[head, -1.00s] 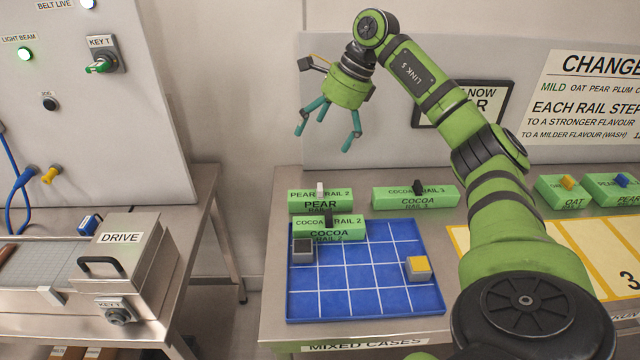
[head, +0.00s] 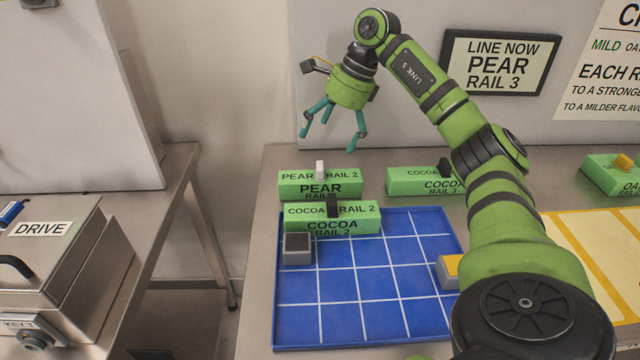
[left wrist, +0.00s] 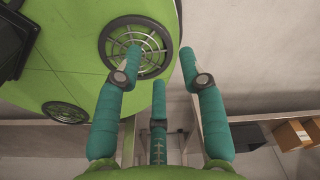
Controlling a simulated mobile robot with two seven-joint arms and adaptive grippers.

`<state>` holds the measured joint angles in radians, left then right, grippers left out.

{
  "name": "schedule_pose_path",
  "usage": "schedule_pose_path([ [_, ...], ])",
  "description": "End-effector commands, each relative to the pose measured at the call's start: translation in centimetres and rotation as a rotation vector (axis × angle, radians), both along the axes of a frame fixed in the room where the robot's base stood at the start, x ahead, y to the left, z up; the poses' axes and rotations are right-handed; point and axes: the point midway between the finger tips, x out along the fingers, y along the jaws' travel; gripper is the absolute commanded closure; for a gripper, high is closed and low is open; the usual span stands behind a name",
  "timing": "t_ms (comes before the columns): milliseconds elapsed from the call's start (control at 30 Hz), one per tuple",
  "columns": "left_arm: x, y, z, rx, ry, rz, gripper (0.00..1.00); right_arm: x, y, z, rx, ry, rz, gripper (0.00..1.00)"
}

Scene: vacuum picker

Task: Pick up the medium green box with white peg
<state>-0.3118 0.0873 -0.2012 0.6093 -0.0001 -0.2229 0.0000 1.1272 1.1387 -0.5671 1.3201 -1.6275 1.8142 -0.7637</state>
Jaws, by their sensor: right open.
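The green box with the white peg (head: 320,187), marked PEAR RAIL 2, lies at the back left of the steel table in the head view. A green box with a black peg, marked COCOA RAIL 2 (head: 300,219), is just in front of it, on the blue gridded tray (head: 345,318). My right gripper (head: 332,138) hangs open and empty, appearing above the white-peg box in the picture; its exact distance from the box is unclear. My left gripper (left wrist: 158,65) shows in the left wrist view, fingers apart with nothing between them, near my own green body.
A green COCOA RAIL 3 box (head: 410,182) lies to the right, partly behind my arm. A grey block (head: 297,249) and a yellow-topped block (head: 449,270) sit on the tray. A steel DRIVE unit (head: 60,250) stands left across a gap. A wall sign (head: 500,62) hangs behind.

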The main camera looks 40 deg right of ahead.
Motion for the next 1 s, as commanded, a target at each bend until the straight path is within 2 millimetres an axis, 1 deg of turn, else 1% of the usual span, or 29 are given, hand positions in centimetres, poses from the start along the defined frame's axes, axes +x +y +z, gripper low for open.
schedule_pose_path([
  [33,0.0,0.0,-2.9,0.000,0.000,0.000,0.60,0.0,0.0,-2.9,0.000,0.000,0.000,0.00],
  [100,0.2,0.0,-4.1,0.001,-0.002,0.000,0.60,0.0,0.0,-4.1,0.000,-0.001,0.000,0.00],
  [200,0.8,-0.2,-5.0,-0.003,-0.012,0.001,0.60,0.0,0.0,-5.0,0.000,-0.001,0.000,0.00],
  [333,1.9,-0.6,-5.1,-0.009,-0.031,0.002,0.60,0.1,0.1,-5.6,0.000,0.001,0.000,0.00],
  [433,2.3,-0.9,-4.9,-0.013,-0.039,0.004,0.60,0.3,0.4,-6.4,0.000,0.001,0.000,0.00],
  [567,2.3,-1.0,-4.8,-0.014,-0.039,0.004,0.60,0.5,0.9,-7.7,-0.001,0.004,0.000,0.00],
  [700,2.1,-0.9,-4.6,-0.013,-0.035,0.005,0.60,0.6,1.6,-9.8,0.000,0.006,0.001,0.00],
  [800,1.9,-0.9,-4.6,-0.013,-0.032,0.005,0.60,1.0,2.0,-10.9,0.001,0.002,0.000,0.00],
  [900,1.6,-0.9,-4.6,-0.013,-0.028,0.005,0.60,1.2,2.2,-11.6,0.001,0.001,0.001,0.00],
  [1000,1.5,-0.8,-4.6,-0.012,-0.024,0.005,0.60,1.2,2.3,-11.7,0.001,-0.001,0.000,0.00],
])
